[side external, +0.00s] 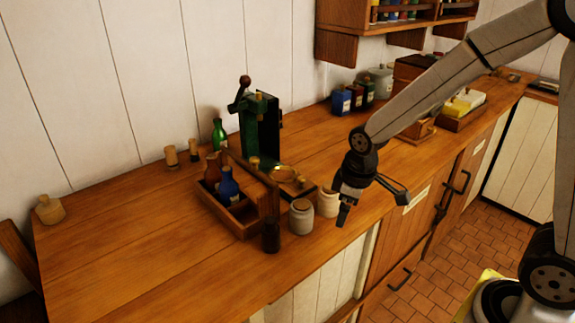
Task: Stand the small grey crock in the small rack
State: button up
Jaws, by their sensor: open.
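A small grey crock (301,217) with a brownish top stands upright on the counter near its front edge. A paler crock (327,203) stands just behind it to the right. A wooden rack (243,228) with low sides and a tall middle board stands to the left of the crocks and holds a blue bottle (229,185) and a brown bottle (213,168). I cannot tell for sure whether this is the small rack. My gripper (371,203) is open and empty, pointing down to the right of the crocks. One finger appears close to the paler crock; contact is unclear.
A dark bottle (271,236) stands at the rack's front corner. A green scale-like device (259,130) and a green bottle (219,133) stand behind. Blue and dark tins (342,101) and a tray of yellow items (462,104) are farther right. The counter's left is mostly clear.

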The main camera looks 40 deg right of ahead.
jog(key=s+m, duration=0.5)
jog(key=s, duration=0.2)
jog(key=shift+s+d+f+t, duration=0.15)
jog(key=shift+d+f+t, duration=0.15)
jog(key=shift+f+t, duration=0.1)
jog(key=m+g+y, duration=0.1)
jog(key=m+y, duration=0.3)
jog(key=m, duration=1.8)
send_over(301, 205)
jog(key=d, duration=0.3)
jog(key=shift+s+a+r, duration=0.25)
jog(key=shift+s+r, duration=0.2)
jog(key=shift+f, duration=0.1)
jog(key=shift+x, duration=1.25)
